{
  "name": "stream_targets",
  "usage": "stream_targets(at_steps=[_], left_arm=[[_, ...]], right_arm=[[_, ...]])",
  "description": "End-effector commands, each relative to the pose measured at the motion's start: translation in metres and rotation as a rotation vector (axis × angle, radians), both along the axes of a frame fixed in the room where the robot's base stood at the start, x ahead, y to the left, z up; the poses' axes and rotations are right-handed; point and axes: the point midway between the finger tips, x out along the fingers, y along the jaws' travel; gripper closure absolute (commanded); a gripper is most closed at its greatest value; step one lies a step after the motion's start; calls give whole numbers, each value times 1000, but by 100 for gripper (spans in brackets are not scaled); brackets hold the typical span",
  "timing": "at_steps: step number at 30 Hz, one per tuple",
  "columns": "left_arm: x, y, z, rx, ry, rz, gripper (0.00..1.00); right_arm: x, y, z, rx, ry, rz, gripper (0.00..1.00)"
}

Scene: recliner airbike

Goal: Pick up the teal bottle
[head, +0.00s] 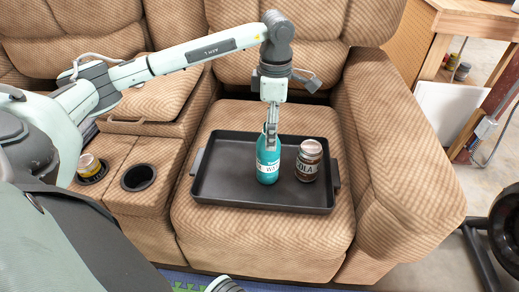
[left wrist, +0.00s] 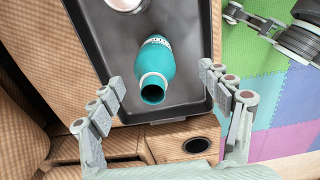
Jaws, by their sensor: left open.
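The teal bottle (head: 268,167) with a white label stands upright in a dark tray (head: 225,197) on the recliner seat. My left gripper (head: 271,137) comes down from above over the bottle's neck. In the left wrist view the bottle (left wrist: 156,62) lies between the open fingers of my left gripper (left wrist: 160,80), with a gap on both sides. How low the fingertips reach beside it is hard to tell. Part of what seems to be my right gripper shows at the upper right of the left wrist view; its jaw state is unclear.
The console at left has an empty cup holder (head: 139,177) and one holding a yellow can (head: 89,165). The armrest (head: 400,150) rises right of the tray.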

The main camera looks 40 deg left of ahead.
Motion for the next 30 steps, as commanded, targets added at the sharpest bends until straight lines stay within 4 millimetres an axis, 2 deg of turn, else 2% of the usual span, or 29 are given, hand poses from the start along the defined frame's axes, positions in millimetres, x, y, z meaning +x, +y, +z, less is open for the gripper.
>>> stream_targets(at_steps=[5, 21, 29, 30], left_arm=[[0, 0, -10, 0, 2, 0, 22], [3, 11, -76, -1, 1, 0, 22], [3, 11, -78, 0, 0, -1, 22], [3, 11, -78, 0, 0, 0, 26]], right_arm=[[2, 1, 0, 2, -7, 3, 27], [7, 5, 2, 9, -33, 11, 27], [8, 5, 2, 10, -34, 13, 27], [7, 5, 2, 10, -34, 13, 27]])
